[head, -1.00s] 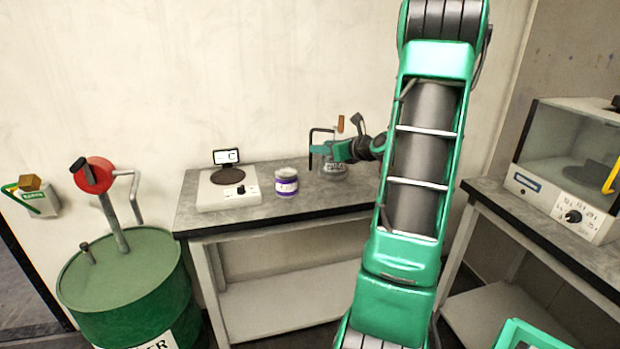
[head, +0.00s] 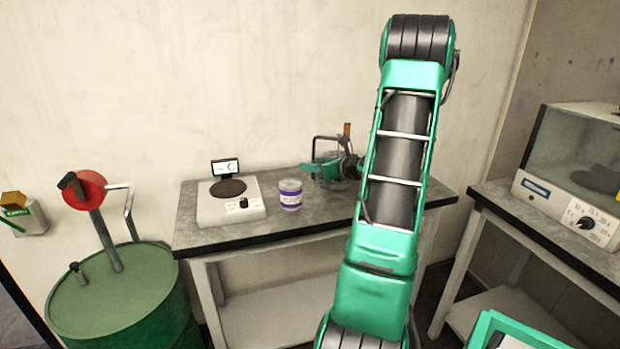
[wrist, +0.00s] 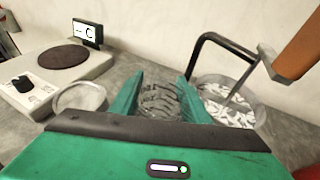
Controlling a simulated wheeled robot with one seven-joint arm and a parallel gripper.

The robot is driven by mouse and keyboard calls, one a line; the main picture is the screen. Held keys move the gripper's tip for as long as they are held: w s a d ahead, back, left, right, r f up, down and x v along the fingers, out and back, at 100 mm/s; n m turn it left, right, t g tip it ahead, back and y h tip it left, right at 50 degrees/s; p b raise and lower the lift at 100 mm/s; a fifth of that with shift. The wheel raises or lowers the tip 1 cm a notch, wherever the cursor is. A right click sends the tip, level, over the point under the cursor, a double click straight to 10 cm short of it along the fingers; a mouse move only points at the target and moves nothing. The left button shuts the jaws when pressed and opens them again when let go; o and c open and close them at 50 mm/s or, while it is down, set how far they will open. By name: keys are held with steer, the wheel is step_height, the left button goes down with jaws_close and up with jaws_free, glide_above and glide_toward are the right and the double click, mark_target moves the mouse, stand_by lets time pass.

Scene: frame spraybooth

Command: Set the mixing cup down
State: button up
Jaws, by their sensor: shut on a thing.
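My gripper (wrist: 160,92) has its two green fingers closed around the mixing cup (wrist: 160,101), a clear cup with dark grey streaks. In the wrist view the cup sits between the fingers, its lower part hidden by the gripper body. In the head view my gripper (head: 318,168) is low over the right half of the grey bench (head: 245,229), right of the purple-labelled tin. The cup cannot be made out clearly there, and I cannot tell whether it touches the bench.
The purple-labelled tin (head: 290,196) stands left of my gripper. A white scale (head: 231,207) with a dark round plate is further left. A clear container (wrist: 228,103) with white pieces stands close right, by a black bent bar (wrist: 222,40) and a brown-handled tool (wrist: 298,52).

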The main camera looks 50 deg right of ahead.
steer(key=shift+d+f, duration=0.1)
steer(key=shift+f, duration=1.75)
steer(key=o, duration=0.7)
steer(key=shift+f, duration=0.1)
